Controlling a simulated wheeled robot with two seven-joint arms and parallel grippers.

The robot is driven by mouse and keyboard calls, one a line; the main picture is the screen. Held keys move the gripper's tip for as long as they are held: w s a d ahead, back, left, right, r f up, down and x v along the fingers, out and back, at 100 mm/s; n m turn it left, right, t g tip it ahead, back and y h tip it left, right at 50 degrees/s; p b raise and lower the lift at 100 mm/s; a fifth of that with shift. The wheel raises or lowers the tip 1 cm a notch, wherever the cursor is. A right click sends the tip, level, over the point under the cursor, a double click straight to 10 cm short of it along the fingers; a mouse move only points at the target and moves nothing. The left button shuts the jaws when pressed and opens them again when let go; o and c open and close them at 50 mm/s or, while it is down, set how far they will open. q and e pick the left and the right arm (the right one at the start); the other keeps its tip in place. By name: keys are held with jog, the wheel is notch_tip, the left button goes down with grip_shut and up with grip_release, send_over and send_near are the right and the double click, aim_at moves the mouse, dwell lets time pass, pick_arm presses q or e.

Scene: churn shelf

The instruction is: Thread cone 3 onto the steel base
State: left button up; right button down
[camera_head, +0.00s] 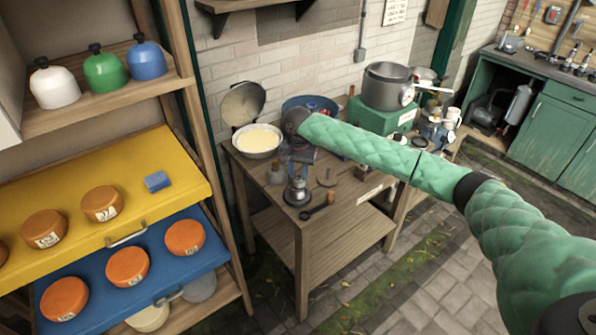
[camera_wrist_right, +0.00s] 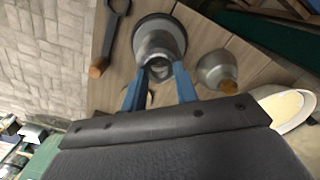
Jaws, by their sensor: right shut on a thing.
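My right gripper (camera_head: 299,172) points down over the wooden table, with its blue fingers on the top of a grey steel cone (camera_wrist_right: 158,45). In the right wrist view the fingers close on the cone's narrow neck. The cone sits over the round dark steel base (camera_head: 297,197), whose rim (camera_wrist_right: 178,28) shows around it. I cannot read a number on the cone, and whether it is fully seated is hidden. Another small metal cone with a cork-coloured tip (camera_head: 275,174) stands beside it, and it also shows in the right wrist view (camera_wrist_right: 217,70). My left gripper is not in view.
A black tool with a wooden end (camera_head: 317,206) lies in front of the base. A cream-filled pan (camera_head: 258,141) stands behind left. A shelf (camera_head: 190,100) stands at the left.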

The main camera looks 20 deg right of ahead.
jog(key=shift+f+p, duration=0.55)
jog(key=shift+f, duration=0.65)
dwell(0.5)
jog(key=c, duration=0.7)
grip_release()
jog(key=shift+r, duration=0.1)
jog(key=shift+r+p, duration=2.65)
jog(key=shift+p, duration=0.05)
